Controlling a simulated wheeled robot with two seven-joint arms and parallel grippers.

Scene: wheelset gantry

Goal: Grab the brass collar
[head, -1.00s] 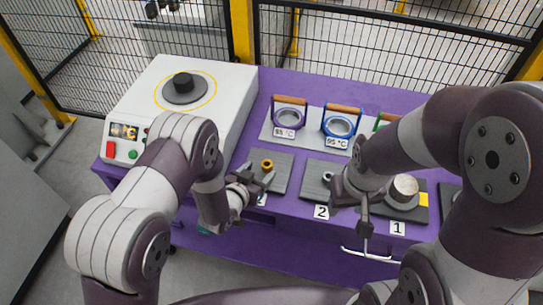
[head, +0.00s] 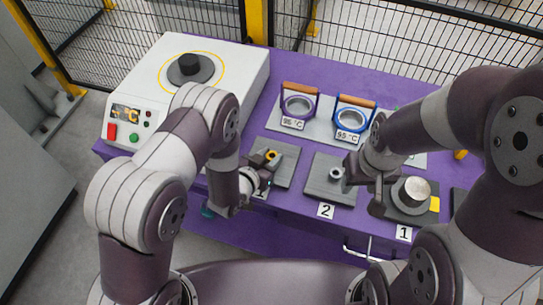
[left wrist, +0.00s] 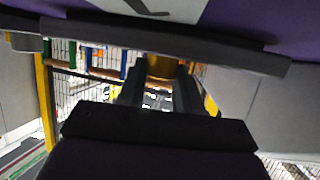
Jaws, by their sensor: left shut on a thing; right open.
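The brass collar (head: 272,155) is a small gold ring at a dark grey plate (head: 289,166) on the purple table. My left gripper (head: 266,165) is shut on it, reaching in from the front left. In the left wrist view the collar (left wrist: 162,67) shows as a gold patch between the two dark fingers; its lower part is hidden. I cannot tell whether it still touches the plate. My right gripper (head: 363,187) is open over the front of the table, between plates 2 and 1, and holds nothing visible.
Plate 2 (head: 323,185) bears a small grey ring (head: 336,173). Plate 1 (head: 429,217) bears a metal cylinder (head: 417,188). Behind stand a purple-framed holder (head: 285,108) and a blue one (head: 340,121). A white machine (head: 150,85) with a dark knob stands at the left. Mesh fencing encloses the back.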

